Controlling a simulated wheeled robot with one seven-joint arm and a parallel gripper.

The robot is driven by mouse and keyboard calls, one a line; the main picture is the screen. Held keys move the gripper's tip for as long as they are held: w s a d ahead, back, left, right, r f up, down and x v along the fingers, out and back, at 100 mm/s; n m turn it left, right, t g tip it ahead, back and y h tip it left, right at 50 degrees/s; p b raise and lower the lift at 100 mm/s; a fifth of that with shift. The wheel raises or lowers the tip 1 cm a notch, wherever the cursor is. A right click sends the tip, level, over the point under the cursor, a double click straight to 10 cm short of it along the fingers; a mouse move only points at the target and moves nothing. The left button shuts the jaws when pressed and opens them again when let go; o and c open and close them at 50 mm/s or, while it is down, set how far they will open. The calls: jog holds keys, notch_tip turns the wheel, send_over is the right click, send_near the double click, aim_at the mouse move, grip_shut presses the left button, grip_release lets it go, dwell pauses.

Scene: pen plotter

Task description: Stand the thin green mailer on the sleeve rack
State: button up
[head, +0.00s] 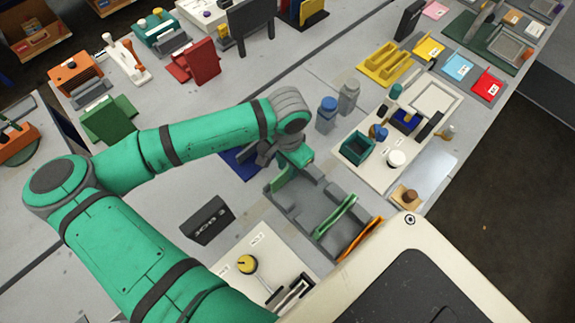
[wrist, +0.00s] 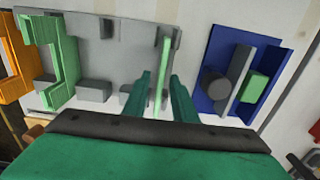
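The thin green mailer (wrist: 163,72) shows edge-on and upright in the wrist view, at one end of the grey sleeve rack (wrist: 120,62). In the head view, the mailer (head: 280,178) is partly hidden below my gripper (head: 291,163), at the upper left end of the rack (head: 291,205). My gripper (wrist: 160,84) is open, with one teal finger on each side of the mailer and visible gaps between. Whether the mailer's lower edge rests fully in the rack is hidden. A wider green sleeve (wrist: 66,60) stands at the rack's other end.
An orange sleeve (head: 360,238) stands beyond the wider green one. A blue holder (wrist: 215,92) with a grey cylinder and green block lies beside the rack. A black sign (head: 208,220) and a white board with a yellow knob (head: 246,264) are close by.

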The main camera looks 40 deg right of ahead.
notch_tip(320, 180, up, 12)
jog(key=shift+r, duration=0.2)
dwell(0.4)
dwell(0.5)
